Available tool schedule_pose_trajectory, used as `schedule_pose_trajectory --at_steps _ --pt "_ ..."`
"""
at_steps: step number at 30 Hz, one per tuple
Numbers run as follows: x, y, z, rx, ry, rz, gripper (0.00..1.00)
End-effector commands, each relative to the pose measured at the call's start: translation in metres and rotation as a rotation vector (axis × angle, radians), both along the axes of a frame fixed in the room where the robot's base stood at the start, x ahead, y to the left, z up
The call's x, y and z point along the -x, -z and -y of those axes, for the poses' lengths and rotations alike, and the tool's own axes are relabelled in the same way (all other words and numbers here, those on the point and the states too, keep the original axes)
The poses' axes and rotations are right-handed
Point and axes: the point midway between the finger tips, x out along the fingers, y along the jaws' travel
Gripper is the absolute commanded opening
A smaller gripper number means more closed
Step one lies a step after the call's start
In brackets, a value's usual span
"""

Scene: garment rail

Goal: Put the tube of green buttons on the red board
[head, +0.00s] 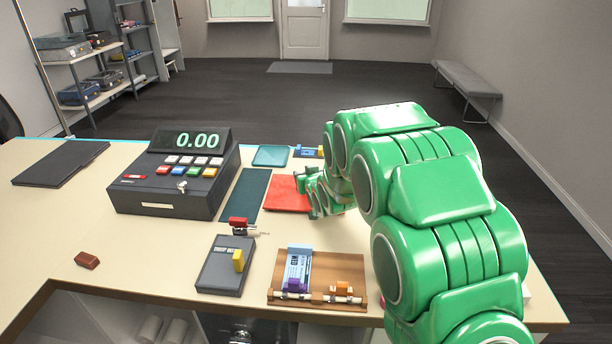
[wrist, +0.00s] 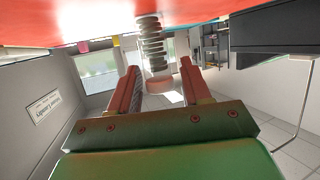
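The red board (head: 285,194) lies flat on the counter, partly hidden by my green hand. In the wrist view, which looks upside down, a red surface (wrist: 70,30) fills the top edge. A tube-like stack of greyish discs (wrist: 152,42) with a pinkish end stands upright against that surface. Its discs do not read clearly as green. My gripper (wrist: 160,70) is open, with one reddish finger on each side of the stack and gaps showing. In the head view my gripper (head: 304,183) is low over the board, and I cannot make out the stack.
A cash register (head: 174,187) and a dark green mat (head: 245,195) lie left of the board. A teal tray (head: 271,155) is behind it. A card terminal (head: 226,266) and a wooden rack (head: 318,292) stand in front. The counter's left front is mostly clear.

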Motion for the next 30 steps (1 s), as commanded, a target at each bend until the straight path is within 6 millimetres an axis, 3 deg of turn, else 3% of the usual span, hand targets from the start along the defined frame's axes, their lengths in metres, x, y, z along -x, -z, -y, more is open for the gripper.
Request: schedule_pose_trajectory --at_steps 17,30 --pt "0.004 -0.004 0.002 0.0 0.0 -0.001 0.59" --pt "0.041 -0.018 0.016 0.001 0.0 -0.002 0.59"
